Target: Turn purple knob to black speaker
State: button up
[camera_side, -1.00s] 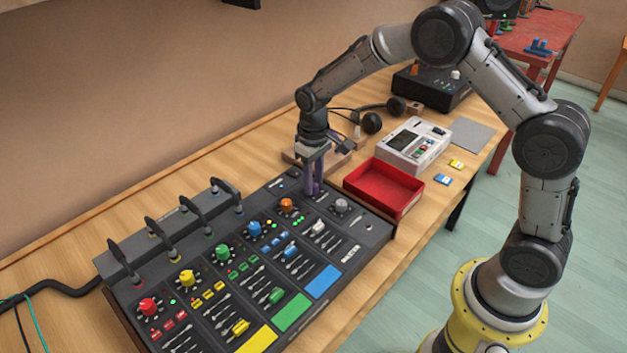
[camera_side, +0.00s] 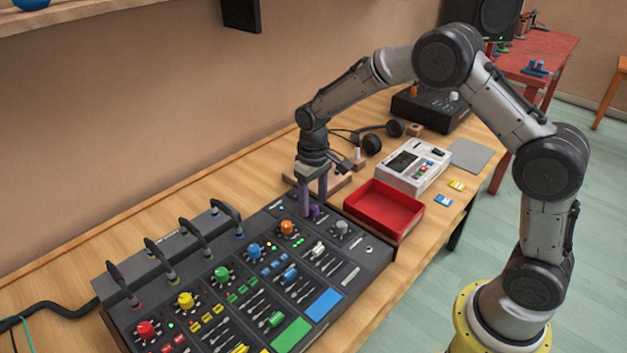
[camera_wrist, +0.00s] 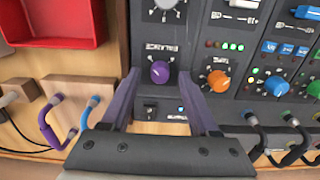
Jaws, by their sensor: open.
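The purple knob (camera_wrist: 160,72) is on the mixer's dark panel, close to the row with the orange knob. In the side view the purple knob (camera_side: 316,211) shows beside the finger tips. My gripper (camera_side: 314,206) points down over it, with purple-grey fingers apart. In the wrist view the fingers lie to the left and right of the knob and are not closed on it; contact cannot be told. The black speaker (camera_side: 481,14) stands at the back right, partly cut off by the top edge and partly behind my arm.
The mixer (camera_side: 350,282) carries several other coloured knobs and sliders. An orange knob (camera_wrist: 218,81) is close to the right finger. A red tray (camera_side: 384,209) and a white device (camera_side: 412,165) stand right of the mixer. Patch cables (camera_wrist: 50,120) lie near the gripper.

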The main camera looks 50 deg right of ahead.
notch_tip(320, 180, up, 13)
dwell(0.3)
jog(key=shift+r, duration=0.1)
notch_tip(320, 180, up, 8)
jog(key=f+t, duration=0.1)
jog(key=t, duration=0.1)
send_over(314, 207)
jog(key=s, duration=0.2)
jog(key=s+r+t, duration=0.2)
jog(key=s+r, duration=0.5)
jog(key=s, duration=0.3)
jog(key=s+f, duration=0.4)
jog(key=s, duration=0.4)
jog(key=s+f+t, duration=0.1)
jog(key=s+f, duration=0.2)
jog(key=s, duration=0.6)
jog(key=shift+d+f+t, duration=0.3)
jog(key=shift+d+f, duration=0.05)
